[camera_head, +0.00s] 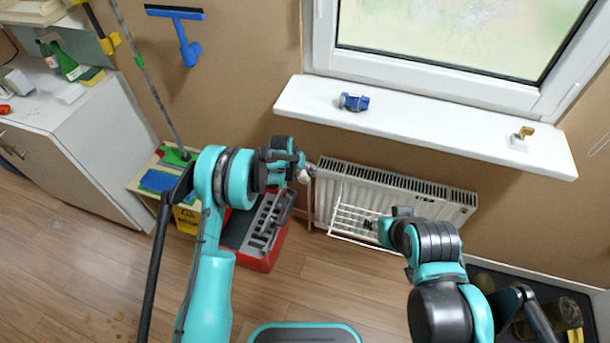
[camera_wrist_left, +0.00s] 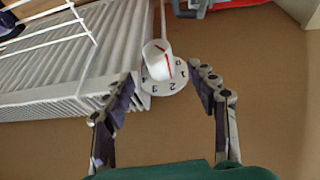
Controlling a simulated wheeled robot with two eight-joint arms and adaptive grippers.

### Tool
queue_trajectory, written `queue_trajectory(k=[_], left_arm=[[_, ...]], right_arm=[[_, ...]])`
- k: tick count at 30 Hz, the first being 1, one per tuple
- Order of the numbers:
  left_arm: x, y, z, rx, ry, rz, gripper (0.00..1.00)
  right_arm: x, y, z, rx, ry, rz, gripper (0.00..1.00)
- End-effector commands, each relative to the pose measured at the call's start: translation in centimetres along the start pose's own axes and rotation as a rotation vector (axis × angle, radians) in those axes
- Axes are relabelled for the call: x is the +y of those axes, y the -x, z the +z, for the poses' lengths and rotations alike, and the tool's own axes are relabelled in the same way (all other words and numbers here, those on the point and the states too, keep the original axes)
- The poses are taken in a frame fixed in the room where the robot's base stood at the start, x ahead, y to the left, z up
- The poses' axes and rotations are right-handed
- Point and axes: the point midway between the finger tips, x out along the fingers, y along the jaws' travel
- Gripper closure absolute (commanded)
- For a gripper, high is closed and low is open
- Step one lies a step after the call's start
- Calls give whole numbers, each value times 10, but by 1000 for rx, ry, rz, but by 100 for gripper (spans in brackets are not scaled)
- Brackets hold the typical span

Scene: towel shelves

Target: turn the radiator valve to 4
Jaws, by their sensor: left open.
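The radiator valve (camera_head: 304,176) is a white knob at the left end of the white radiator (camera_head: 400,192). In the left wrist view the valve knob (camera_wrist_left: 157,57) carries red marks, and a numbered dial (camera_wrist_left: 165,87) shows beneath it. One red mark points toward the low-number side, but I cannot read the exact setting. My left gripper (camera_head: 297,164) is at the valve. In the left wrist view its open fingers (camera_wrist_left: 165,84) stand either side of the dial, apparently not touching it. My right gripper (camera_head: 371,224) is by the radiator's front; its fingers are too small to read.
A white wire rack (camera_head: 345,222) hangs at the radiator's front, close to my right gripper. A red toolbox (camera_head: 262,263) stands on the floor below my left gripper. The window sill (camera_head: 430,128) above holds a blue object (camera_head: 354,102).

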Motion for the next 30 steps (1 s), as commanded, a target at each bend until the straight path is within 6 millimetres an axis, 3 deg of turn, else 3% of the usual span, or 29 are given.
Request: queue_trajectory(k=[12,24,30], left_arm=[[0,-65,0,0,-1,0,42],[0,-72,0,0,0,-1,42],[0,-72,0,1,0,0,92]], right_arm=[[0,-23,16,0,0,0,60],[0,-24,17,0,0,0,60],[0,-24,17,0,0,0,60]])
